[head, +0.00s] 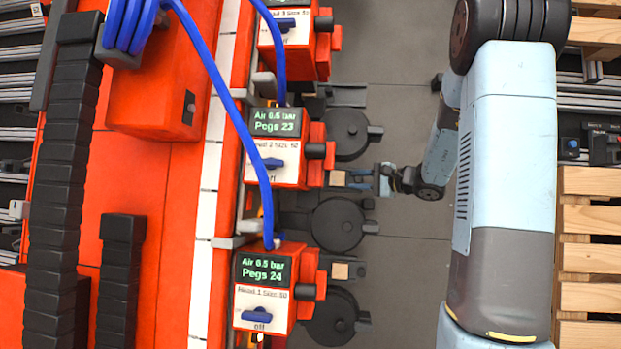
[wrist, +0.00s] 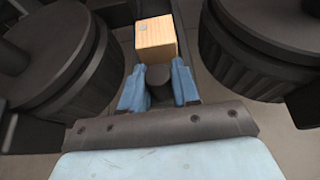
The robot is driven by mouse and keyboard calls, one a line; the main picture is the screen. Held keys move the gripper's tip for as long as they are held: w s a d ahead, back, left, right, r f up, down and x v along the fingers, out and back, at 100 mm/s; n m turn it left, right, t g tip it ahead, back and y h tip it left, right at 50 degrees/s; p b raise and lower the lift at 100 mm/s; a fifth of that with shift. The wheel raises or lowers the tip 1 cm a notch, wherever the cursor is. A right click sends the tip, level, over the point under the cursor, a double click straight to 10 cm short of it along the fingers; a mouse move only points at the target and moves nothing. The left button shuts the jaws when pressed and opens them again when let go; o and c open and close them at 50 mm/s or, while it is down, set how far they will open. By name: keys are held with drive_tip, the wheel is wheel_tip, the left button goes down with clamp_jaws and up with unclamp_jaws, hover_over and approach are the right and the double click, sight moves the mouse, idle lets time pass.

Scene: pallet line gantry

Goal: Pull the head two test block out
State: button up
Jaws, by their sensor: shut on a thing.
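The head two test block is a small pale wooden block (head: 338,178), in front of the red and white head two unit (head: 281,150) marked Pegs 23. In the wrist view the block (wrist: 156,40) sits in a dark channel at the top middle. My gripper (head: 354,178) reaches it from the right with blue fingers.
Round black drums stand on both sides, one above (head: 347,133) and one below (head: 338,224) my gripper. Another wooden block (head: 340,271) sits at the head one unit (head: 268,292). Blue hoses (head: 240,125) hang over the heads. Grey floor (head: 408,270) is clear to the right, before the wooden pallet (head: 588,250).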

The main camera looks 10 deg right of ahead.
drive_tip(key=shift+s+d+f, duration=0.1)
drive_tip(key=shift+s+d, duration=0.2)
drive_tip(key=shift+d, duration=0.5)
drive_tip(key=shift+s+d+f, duration=0.1)
drive_tip(key=shift+s+d, duration=0.15)
drive_tip(key=shift+d, duration=0.5)
drive_tip(key=o, duration=0.5)
drive_tip(key=shift+o, duration=0.7)
drive_tip(key=shift+r, duration=0.15)
drive_tip(key=v, duration=0.9)
